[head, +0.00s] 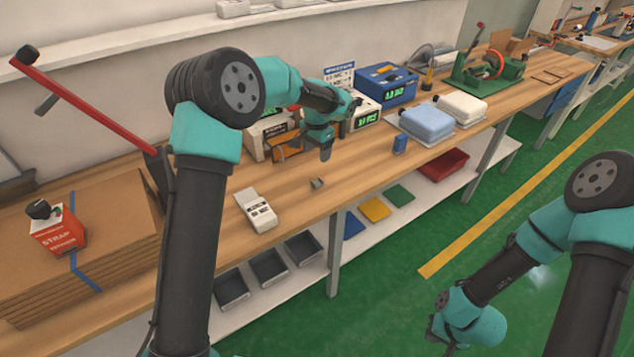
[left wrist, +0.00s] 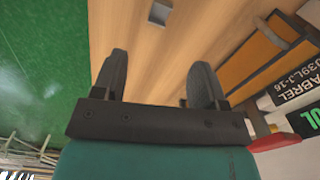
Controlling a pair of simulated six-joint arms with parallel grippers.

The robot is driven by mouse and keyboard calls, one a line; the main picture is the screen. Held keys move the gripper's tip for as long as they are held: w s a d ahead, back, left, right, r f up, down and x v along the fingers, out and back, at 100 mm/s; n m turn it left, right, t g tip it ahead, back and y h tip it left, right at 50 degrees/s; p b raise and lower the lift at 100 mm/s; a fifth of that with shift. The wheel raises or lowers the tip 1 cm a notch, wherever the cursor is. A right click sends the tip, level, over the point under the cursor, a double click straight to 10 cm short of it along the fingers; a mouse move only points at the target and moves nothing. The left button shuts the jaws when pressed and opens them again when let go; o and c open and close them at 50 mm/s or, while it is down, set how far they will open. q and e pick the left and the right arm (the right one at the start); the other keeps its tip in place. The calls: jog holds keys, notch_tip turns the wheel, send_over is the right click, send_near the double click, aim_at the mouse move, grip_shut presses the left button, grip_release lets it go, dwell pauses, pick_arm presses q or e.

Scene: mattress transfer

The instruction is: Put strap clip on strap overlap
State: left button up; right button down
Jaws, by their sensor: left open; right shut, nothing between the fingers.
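The strap clip, a small grey metal piece (head: 317,183), lies on the wooden bench. It also shows at the top edge of the left wrist view (left wrist: 160,12). A flat cardboard stack (head: 112,217) at the left carries a blue strap (head: 85,272); its upper part runs behind a red box marked STRAP (head: 60,232), and I cannot make out an overlap. My left gripper (head: 325,152) is above the bench, close to the clip and apart from it. Its fingers (left wrist: 160,66) are spread and empty. My right gripper (head: 434,322) is low over the green floor, away from the bench, shut and empty.
A white handheld device (head: 257,211) lies left of the clip; a blue can (head: 400,144) stands to the right. Boxy instruments and an orange item (head: 287,150) stand behind my left gripper. A red lever (head: 85,100) rises beside the cardboard. Trays sit on the shelf below.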

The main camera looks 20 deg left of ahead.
pick_arm(q)
jog(key=r+n, duration=0.1)
jog(key=n, duration=0.4)
jog(key=r+n, duration=0.2)
jog(key=n, duration=0.3)
jog(key=r+n, duration=0.1)
jog(key=n, duration=0.5)
jog(key=shift+s+r, duration=0.3)
jog(key=shift+s, duration=0.05)
send_over(318, 184)
jog(key=f, duration=1.1)
jog(key=shift+s+a+f, duration=0.2)
jog(key=shift+s+f, duration=0.15)
jog(key=shift+f, duration=0.3)
jog(key=shift+w+d+f, duration=0.1)
jog(key=shift+w+f, duration=0.05)
jog(key=shift+f, duration=1.15)
jog(key=shift+w+d+f, duration=0.1)
jog(key=shift+f, duration=1.2)
